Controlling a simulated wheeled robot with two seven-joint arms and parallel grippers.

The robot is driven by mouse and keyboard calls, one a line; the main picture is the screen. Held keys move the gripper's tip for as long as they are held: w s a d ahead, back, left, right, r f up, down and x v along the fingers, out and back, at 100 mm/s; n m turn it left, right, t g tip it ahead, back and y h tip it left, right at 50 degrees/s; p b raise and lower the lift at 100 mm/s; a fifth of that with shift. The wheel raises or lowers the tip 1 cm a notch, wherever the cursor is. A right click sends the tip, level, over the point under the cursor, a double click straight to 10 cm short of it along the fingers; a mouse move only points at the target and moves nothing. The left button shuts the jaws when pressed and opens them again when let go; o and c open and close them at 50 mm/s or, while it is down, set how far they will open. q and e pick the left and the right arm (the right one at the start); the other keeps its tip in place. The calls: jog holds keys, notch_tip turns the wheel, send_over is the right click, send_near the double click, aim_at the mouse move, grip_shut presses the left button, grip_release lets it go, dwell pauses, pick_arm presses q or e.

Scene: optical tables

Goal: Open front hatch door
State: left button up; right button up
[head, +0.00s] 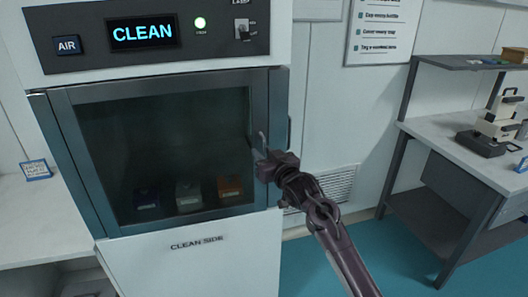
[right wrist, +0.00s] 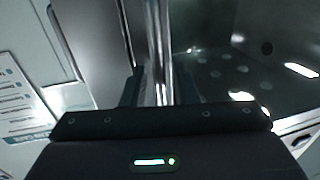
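The front hatch door (head: 62,130) has a dark grey frame around a dark glass pane. It looks closed in the head view, with no clear gap along its edges. Its metal handle (head: 263,142) is upright at the door's right side. In the right wrist view the handle (right wrist: 158,45) runs as a shiny vertical bar between my fingers. My right gripper (head: 265,158) is at the handle's lower part, with its fingers close on both sides of the bar, and appears shut on it. My left gripper is not in view.
Behind the glass sit a blue, a grey and an orange item (head: 230,188). A lit CLEAN display (head: 143,33) is above the door. A side table (head: 460,160) with a white instrument (head: 500,120) stands at right. Teal floor (head: 370,255) is clear between.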

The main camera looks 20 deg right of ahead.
jog(key=shift+c, duration=0.4)
grip_shut()
jog(key=shift+s, duration=0.1)
